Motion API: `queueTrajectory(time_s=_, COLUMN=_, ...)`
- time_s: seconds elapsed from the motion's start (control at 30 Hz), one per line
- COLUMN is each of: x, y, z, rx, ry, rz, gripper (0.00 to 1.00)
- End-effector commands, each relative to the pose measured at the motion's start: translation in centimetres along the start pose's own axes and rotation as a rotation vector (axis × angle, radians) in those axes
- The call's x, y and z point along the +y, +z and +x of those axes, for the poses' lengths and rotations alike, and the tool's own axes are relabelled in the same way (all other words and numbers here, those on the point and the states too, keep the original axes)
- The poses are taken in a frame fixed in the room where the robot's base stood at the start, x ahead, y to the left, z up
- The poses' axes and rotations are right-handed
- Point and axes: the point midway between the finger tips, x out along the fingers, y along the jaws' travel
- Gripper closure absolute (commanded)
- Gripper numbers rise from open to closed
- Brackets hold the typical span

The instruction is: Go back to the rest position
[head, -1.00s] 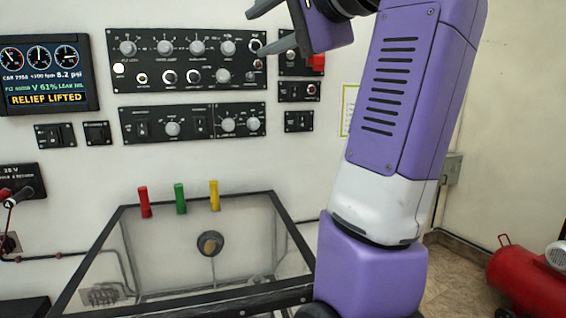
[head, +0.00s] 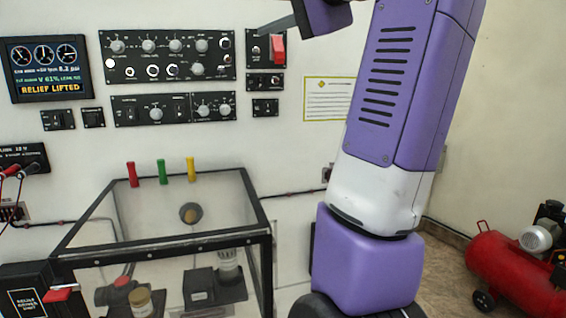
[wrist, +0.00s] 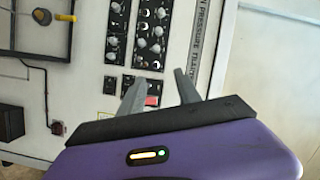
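My gripper (wrist: 160,92) shows in the wrist view with its two grey fingers spread apart and nothing between them. It faces the white trainer panel from a distance. My purple and white arm stands raised at the right of the head view. The black knob panel (head: 167,56) and the red switch cover (head: 278,49) lie left of and below the gripper in the head view.
A clear-walled box (head: 160,254) with a black frame stands at the lower left, with red, green and yellow handles above it. A screen (head: 46,68) reads "RELIEF LIFTED". A red compressor (head: 515,270) sits on the floor at the right. Bare floor shows beside it.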

Motion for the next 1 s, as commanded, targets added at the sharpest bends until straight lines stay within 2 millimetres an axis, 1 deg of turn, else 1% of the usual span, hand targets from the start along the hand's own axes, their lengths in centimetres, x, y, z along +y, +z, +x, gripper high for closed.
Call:
queueTrajectory(time_s=0.23, x=-3.5, y=-2.3, z=-1.3, rx=0.116, ry=-0.133, rz=-0.110, gripper=0.60)
queueTrajectory(time_s=0.3, x=-4.0, y=-2.9, z=-1.6, rx=0.159, ry=-0.169, rz=-0.149, gripper=0.60)
queueTrajectory(time_s=0.37, x=-4.1, y=-3.3, z=-1.7, rx=0.194, ry=-0.194, rz=-0.183, gripper=0.60)
queueTrajectory(time_s=0.47, x=-3.3, y=-3.8, z=-1.6, rx=0.259, ry=-0.226, rz=-0.242, gripper=0.60)
queueTrajectory(time_s=0.57, x=-1.7, y=-4.2, z=-1.5, rx=0.321, ry=-0.243, rz=-0.300, gripper=0.60)
queueTrajectory(time_s=0.67, x=0.6, y=-4.3, z=-1.2, rx=0.380, ry=-0.248, rz=-0.362, gripper=0.60)
queueTrajectory(time_s=0.77, x=4.0, y=-4.3, z=-1.1, rx=0.444, ry=-0.241, rz=-0.433, gripper=0.60)
queueTrajectory(time_s=0.8, x=5.6, y=-4.2, z=-1.1, rx=0.470, ry=-0.235, rz=-0.464, gripper=0.60)
queueTrajectory(time_s=0.87, x=8.2, y=-3.9, z=-1.2, rx=0.507, ry=-0.223, rz=-0.513, gripper=0.60)
queueTrajectory(time_s=0.9, x=10.0, y=-3.7, z=-1.3, rx=0.531, ry=-0.214, rz=-0.545, gripper=0.60)
queueTrajectory(time_s=0.97, x=12.6, y=-3.3, z=-1.6, rx=0.563, ry=-0.199, rz=-0.593, gripper=0.60)
queueTrajectory(time_s=1.0, x=14.3, y=-2.9, z=-1.9, rx=0.581, ry=-0.187, rz=-0.623, gripper=0.60)
